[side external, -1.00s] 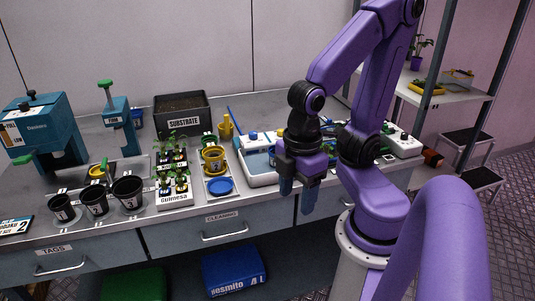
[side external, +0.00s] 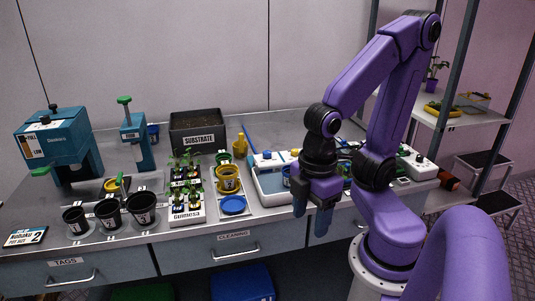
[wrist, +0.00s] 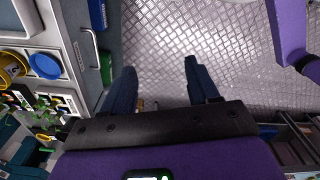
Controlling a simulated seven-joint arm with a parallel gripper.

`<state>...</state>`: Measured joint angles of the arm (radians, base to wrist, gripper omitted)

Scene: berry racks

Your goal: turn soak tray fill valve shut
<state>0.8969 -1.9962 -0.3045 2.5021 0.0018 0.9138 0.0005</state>
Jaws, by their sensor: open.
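The soak tray (side external: 256,186) is a shallow white basin with a pale blue inside, on the bench just left of my gripper in the side view. Small blue and yellow-topped knobs (side external: 295,153) stand along its back rim; I cannot tell which one is the fill valve or how it is turned. My gripper (side external: 312,222) points down in front of the bench edge, right of the tray, and hides part of the tray's right end. In the wrist view my gripper (wrist: 157,72) has its two blue fingers apart, with only floor between them.
Left of the tray are a blue dish (side external: 233,205), yellow pots (side external: 228,178), seedling racks (side external: 187,212), black pots (side external: 109,212) and a substrate box (side external: 198,134). A shelf unit (side external: 455,116) stands at right.

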